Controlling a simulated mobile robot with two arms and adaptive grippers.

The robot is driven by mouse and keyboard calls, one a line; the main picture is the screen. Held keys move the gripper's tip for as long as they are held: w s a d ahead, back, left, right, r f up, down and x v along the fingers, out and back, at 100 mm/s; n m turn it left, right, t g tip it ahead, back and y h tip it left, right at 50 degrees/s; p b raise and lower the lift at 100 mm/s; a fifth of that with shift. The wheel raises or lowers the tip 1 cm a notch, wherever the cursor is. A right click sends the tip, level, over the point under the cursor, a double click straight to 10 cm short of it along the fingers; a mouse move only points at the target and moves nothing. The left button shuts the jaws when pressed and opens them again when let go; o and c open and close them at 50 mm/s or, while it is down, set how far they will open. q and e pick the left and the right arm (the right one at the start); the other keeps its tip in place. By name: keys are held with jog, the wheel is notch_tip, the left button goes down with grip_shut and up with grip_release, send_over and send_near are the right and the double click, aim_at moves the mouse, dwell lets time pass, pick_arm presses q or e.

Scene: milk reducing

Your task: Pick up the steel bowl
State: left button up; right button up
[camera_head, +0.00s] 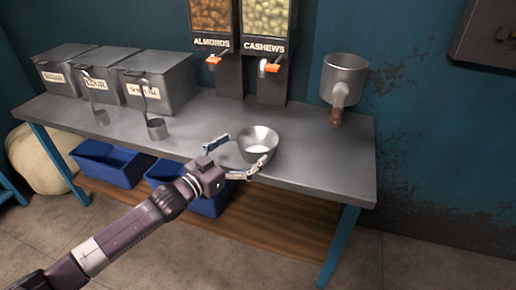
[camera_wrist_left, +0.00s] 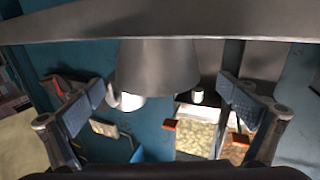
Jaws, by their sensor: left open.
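The steel bowl (camera_head: 250,147) stands upright on the metal table near its front edge, with something white inside. My left gripper (camera_head: 233,159) reaches in from the front left with its fingers spread open. One finger is at the bowl's left and the other in front of its lower right side. In the left wrist view, which looks upside down, the bowl (camera_wrist_left: 158,68) sits between the two open fingers (camera_wrist_left: 160,105). I cannot tell whether either finger touches it. My right gripper is in neither view.
Blue crates (camera_head: 110,163) are below. The tabletop right of the bowl is clear.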

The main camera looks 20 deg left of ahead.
aim_at(269, 132)
pick_arm(q)
jog(key=shift+b+x, duration=0.35)
jog(key=shift+x, duration=2.25)
jog(key=shift+d, duration=0.2)
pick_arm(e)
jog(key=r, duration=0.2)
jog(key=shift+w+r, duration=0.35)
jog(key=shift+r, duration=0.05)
pick_arm(q)
jog(key=shift+c, duration=0.4)
